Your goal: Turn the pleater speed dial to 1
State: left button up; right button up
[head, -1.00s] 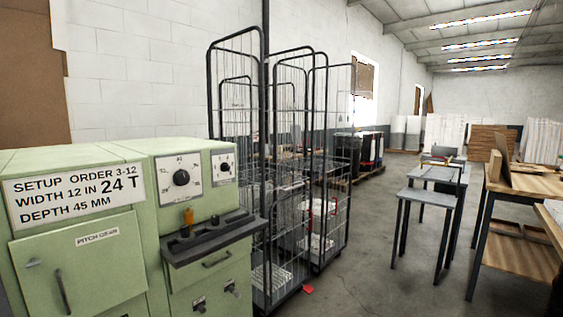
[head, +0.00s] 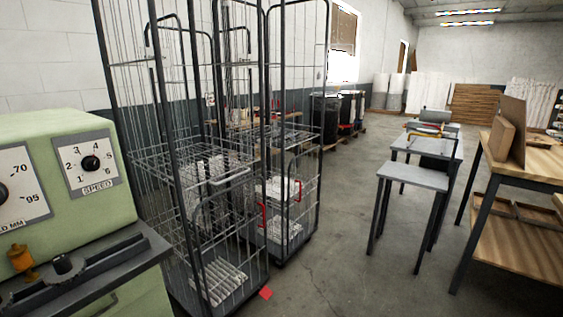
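The speed dial (head: 90,163) is a small round black knob on a white plate marked SPEED, on the upper right of the green machine's front (head: 85,212), at the left of the head view. Numbers ring the knob, with 3 and 4 at the top and 2 and 1 down its left side. Its pointer is too small to read surely. A larger dial plate (head: 22,190) with 70 and 95 on it is cut off by the left edge. Neither of my grippers is in view.
Wire roll cages (head: 215,170) stand close to the machine's right. Grey tables (head: 412,175) and a wooden bench (head: 530,160) are farther right. Open concrete floor (head: 340,240) lies between.

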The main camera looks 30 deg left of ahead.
aim_at(90, 163)
jog(key=i+u, duration=0.45)
jog(key=i+l+u, duration=0.25)
jog(key=u, duration=0.2)
jog(key=i+l+u, duration=0.3)
jog(key=u, duration=0.2)
